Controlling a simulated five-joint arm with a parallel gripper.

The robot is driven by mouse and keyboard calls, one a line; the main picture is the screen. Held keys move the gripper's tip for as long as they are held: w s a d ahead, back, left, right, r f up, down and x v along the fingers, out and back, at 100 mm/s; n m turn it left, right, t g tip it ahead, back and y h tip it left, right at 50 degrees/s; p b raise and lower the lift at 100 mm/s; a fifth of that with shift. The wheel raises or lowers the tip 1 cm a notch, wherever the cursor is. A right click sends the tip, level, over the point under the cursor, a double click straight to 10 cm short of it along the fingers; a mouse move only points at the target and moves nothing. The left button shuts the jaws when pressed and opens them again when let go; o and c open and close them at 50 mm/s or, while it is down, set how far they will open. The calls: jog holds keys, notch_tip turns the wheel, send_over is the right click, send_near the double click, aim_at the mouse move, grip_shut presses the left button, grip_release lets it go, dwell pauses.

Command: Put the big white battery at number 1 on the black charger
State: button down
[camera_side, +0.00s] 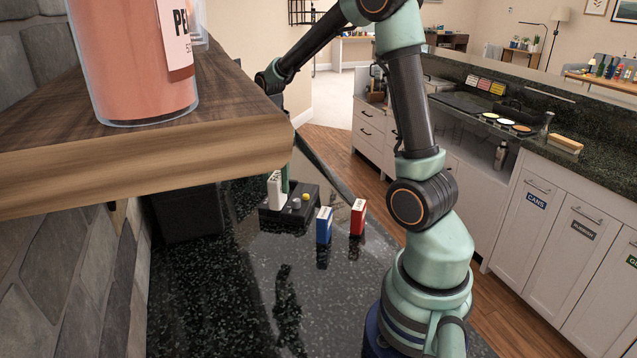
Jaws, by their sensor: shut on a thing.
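The black charger (275,217) sits on the dark speckled counter in the middle of the view. The big white battery (275,192) is upright at the charger's left part; from here I cannot tell whether it is fully seated or which number it is at. A green finger of my gripper (285,180) shows right against the battery. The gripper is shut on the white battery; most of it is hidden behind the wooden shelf. Small yellow and grey round parts show on the charger's right part.
A blue battery (324,226) and a red battery (358,217) stand upright on the counter right of the charger. A wooden shelf (150,165) with a pinkish jar (130,60) overhangs at the upper left. The glossy counter (230,310) in front is clear.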

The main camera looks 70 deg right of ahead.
jog(key=w+d+f, duration=0.2)
jog(key=w+d, duration=0.5)
jog(key=d, duration=0.3)
jog(key=shift+s+d+f, duration=0.1)
jog(key=shift+f, duration=1.5)
jog(key=shift+s+d+f, duration=0.1)
jog(key=shift+f, duration=1.5)
jog(key=shift+c, duration=2.4)
grip_release()
notch_tip(320, 180, up, 12)
jog(key=shift+a, duration=0.15)
